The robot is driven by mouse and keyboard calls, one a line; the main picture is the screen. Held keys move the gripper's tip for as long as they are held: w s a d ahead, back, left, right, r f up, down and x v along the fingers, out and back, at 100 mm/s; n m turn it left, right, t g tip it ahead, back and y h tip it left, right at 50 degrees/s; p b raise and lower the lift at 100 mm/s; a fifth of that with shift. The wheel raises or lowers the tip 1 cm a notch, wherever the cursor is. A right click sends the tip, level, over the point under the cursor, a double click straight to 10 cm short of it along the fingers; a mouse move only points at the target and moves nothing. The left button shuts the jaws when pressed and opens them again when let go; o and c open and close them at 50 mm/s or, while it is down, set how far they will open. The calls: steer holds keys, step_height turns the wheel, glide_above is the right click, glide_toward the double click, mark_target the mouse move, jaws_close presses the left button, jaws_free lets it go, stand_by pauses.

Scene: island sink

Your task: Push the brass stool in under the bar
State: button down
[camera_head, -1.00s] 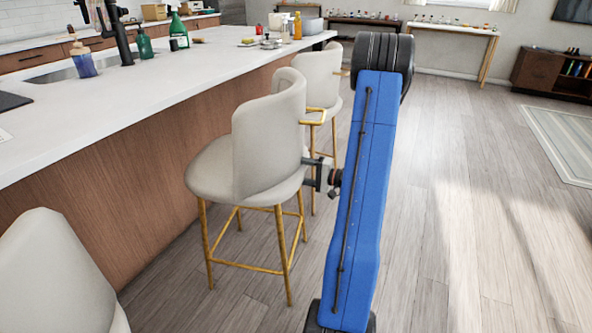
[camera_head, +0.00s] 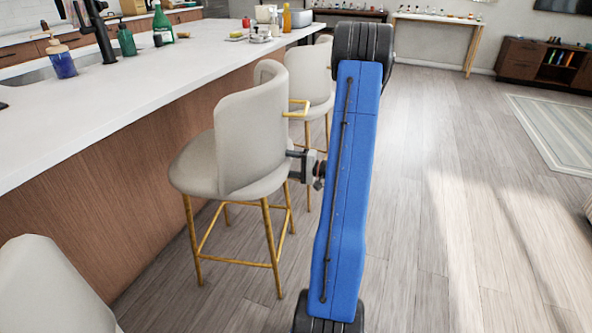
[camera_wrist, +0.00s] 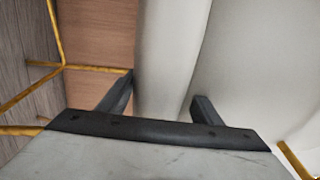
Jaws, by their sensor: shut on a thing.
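The brass stool (camera_head: 238,140) has a pale cream seat and curved back on brass legs. It stands upright beside the bar (camera_head: 150,119), its seat facing the wood side and its back toward the open floor. The far finger is partly hidden by the stool in the head view.
Another cream stool (camera_head: 312,72) stands close behind, along the bar. A third stool (camera_head: 50,290) is at the lower left. Bottles and a sink line the counter. Open wood floor (camera_head: 450,220) lies to the right, with a rug (camera_head: 555,130) beyond.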

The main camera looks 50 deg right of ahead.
stand_by(0.5)
steer(key=c, duration=0.6)
jaws_free()
steer(key=shift+a, duration=0.1)
steer(key=shift+o, duration=0.2)
steer(key=v, duration=1.2)
steer(key=shift+s, duration=0.1)
